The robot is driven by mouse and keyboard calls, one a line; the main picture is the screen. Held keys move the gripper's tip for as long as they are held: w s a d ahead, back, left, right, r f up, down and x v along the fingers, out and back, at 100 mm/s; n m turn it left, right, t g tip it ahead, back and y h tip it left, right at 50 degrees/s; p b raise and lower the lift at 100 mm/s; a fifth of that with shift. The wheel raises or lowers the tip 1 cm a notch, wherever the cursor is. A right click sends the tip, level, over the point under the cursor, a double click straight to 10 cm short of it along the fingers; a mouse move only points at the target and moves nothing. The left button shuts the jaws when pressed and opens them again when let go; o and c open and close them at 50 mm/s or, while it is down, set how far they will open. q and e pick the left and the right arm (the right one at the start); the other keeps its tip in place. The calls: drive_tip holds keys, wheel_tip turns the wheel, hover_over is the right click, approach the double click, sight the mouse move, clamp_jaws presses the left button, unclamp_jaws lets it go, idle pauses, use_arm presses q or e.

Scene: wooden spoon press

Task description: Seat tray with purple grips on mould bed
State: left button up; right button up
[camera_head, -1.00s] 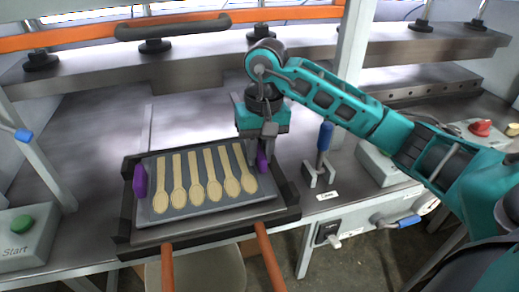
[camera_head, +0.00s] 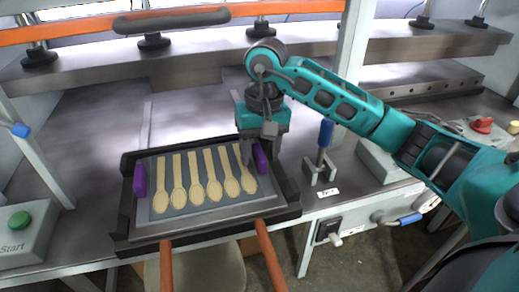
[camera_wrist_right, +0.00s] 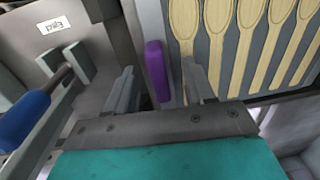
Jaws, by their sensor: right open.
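The grey tray (camera_head: 205,215) carries a row of wooden spoons (camera_head: 196,193). It has a purple grip at its left end (camera_head: 140,181) and another at its right end (camera_head: 260,159). The tray lies inside a dark frame (camera_head: 290,195), which looks like the mould bed; whether it sits fully down I cannot tell. My right gripper (camera_head: 261,152) is open at the right end of the tray. In the right wrist view the right purple grip (camera_wrist_right: 156,70) lies between the spread fingers (camera_wrist_right: 160,88), with gaps visible. My left gripper is not in view.
Two orange bars (camera_head: 268,255) reach forward from the frame. A blue-handled lever (camera_head: 325,135) stands close right of my gripper. The press's metal beam (camera_head: 190,68) crosses behind. A green start button (camera_head: 19,220) is at left, a red knob (camera_head: 482,125) at right.

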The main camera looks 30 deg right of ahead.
drive_tip(key=shift+r, duration=0.5)
wheel_tip(320, 180, up, 12)
drive_tip(key=p, duration=0.1)
drive_tip(key=shift+s+d+p, duration=0.15)
drive_tip(key=shift+d+p, duration=0.15)
drive_tip(key=shift+d, duration=0.1)
drive_tip(key=shift+f, duration=0.1)
